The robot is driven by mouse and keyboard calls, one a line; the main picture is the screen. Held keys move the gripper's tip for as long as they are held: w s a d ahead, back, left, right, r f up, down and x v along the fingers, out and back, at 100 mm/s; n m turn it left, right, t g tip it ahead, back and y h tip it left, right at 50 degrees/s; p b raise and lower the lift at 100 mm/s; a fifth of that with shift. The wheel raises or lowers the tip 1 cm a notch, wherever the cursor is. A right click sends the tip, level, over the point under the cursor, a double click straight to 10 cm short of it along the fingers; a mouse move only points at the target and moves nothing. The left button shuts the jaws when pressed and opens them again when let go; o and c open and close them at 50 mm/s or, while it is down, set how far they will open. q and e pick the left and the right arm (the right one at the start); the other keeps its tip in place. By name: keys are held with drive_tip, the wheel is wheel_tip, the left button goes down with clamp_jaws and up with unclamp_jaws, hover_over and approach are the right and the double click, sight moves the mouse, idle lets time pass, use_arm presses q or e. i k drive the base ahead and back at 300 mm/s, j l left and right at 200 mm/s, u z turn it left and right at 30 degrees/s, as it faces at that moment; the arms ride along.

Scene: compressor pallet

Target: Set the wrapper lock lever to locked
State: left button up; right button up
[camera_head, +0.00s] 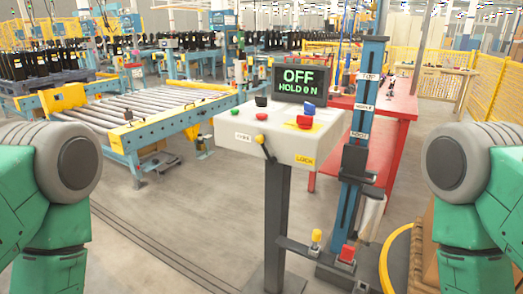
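The control box (290,135) is a pale console on a dark post, standing in the middle of the view. On its front face is a lever (266,149) with a yellow end at upper left and a dark arm slanting down to the right. A yellow label reading LOCK (304,160) is to the right of the lever. Nothing touches the lever. My two green arms with grey joints show at the left and right edges. Neither gripper is in view.
The screen (300,82) reads OFF, HOLD ON. The box top carries a green button (235,115), red button (261,116) and several knobs. A blue mast (362,150) and red table (385,108) stand right, a roller conveyor (150,108) left.

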sight(260, 139)
drive_tip(key=i+j+z, duration=0.4)
drive_tip(key=j, duration=0.25)
drive_tip(key=i+j+z, duration=0.2)
drive_tip(key=j, duration=0.15)
drive_tip(key=i+j+z, duration=0.2)
drive_tip(key=j, duration=0.2)
drive_tip(key=j+z, duration=0.2)
drive_tip(key=j, duration=0.2)
drive_tip(key=i+j, duration=0.1)
drive_tip(key=i, duration=0.2)
